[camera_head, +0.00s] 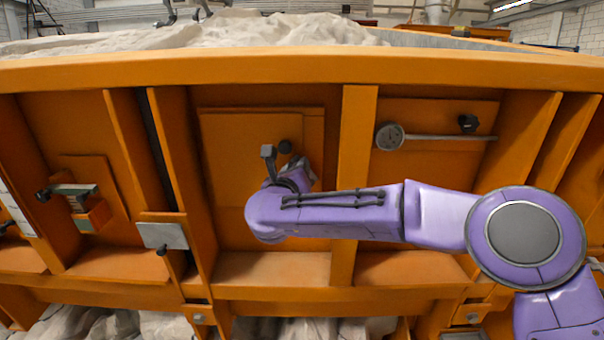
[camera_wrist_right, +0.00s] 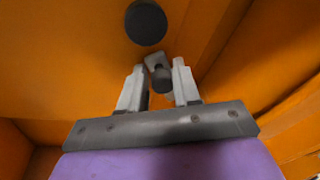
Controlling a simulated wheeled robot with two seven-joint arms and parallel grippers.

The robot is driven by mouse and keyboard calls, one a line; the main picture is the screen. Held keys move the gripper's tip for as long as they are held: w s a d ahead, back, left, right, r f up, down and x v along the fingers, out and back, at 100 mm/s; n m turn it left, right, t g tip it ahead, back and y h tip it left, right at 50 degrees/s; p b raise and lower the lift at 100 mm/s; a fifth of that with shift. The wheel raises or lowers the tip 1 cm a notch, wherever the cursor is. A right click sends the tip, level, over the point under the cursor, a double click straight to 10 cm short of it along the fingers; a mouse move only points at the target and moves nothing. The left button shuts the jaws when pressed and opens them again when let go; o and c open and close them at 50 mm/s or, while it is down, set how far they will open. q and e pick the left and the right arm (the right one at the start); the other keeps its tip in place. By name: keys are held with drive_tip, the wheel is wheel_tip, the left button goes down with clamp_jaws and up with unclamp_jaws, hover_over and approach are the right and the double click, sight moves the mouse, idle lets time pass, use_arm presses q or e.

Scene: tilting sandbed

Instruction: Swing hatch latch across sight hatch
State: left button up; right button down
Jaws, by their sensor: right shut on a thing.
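The sight hatch looks to be the raised orange plate (camera_head: 232,142) in the middle bay, with a round black knob (camera_head: 285,147) near its upper right. The knob also shows at the top of the right wrist view (camera_wrist_right: 146,22). My right gripper (camera_wrist_right: 159,70) is shut on a small grey piece with a dark rounded end, which looks like the hatch latch (camera_wrist_right: 163,79). The knob is just beyond the fingertips, apart from them. In the head view my right wrist and forearm hide most of the grip and the lower hatch. My left gripper is out of view.
In the right bay a grey disc with a long rod (camera_head: 440,137) lies beside a small black knob (camera_head: 468,123). Orange ribs (camera_head: 357,150) stand out between bays. A grey handle (camera_head: 72,190) sits at left. Sand (camera_head: 220,32) fills the bed above the rim.

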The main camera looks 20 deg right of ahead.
drive_tip(key=shift+w+a+f+n+t+b, duration=0.25)
drive_tip(key=shift+f+n+b, duration=0.5)
drive_tip(key=shift+n, duration=0.8)
drive_tip(key=shift+w+a+f+n+t+b, duration=0.3)
drive_tip(key=shift+f+n+b, duration=0.45)
drive_tip(key=shift+n, duration=0.85)
drive_tip(key=shift+w+a+f+n+t+b, duration=0.1)
drive_tip(key=shift+a+f+n+t+b, duration=0.3)
drive_tip(key=shift+f+n, duration=0.85)
drive_tip(key=shift+r+n, duration=0.3)
drive_tip(key=shift+n, duration=0.1)
drive_tip(key=c, duration=1)
unclamp_jaws()
drive_tip(key=shift+r, duration=0.1)
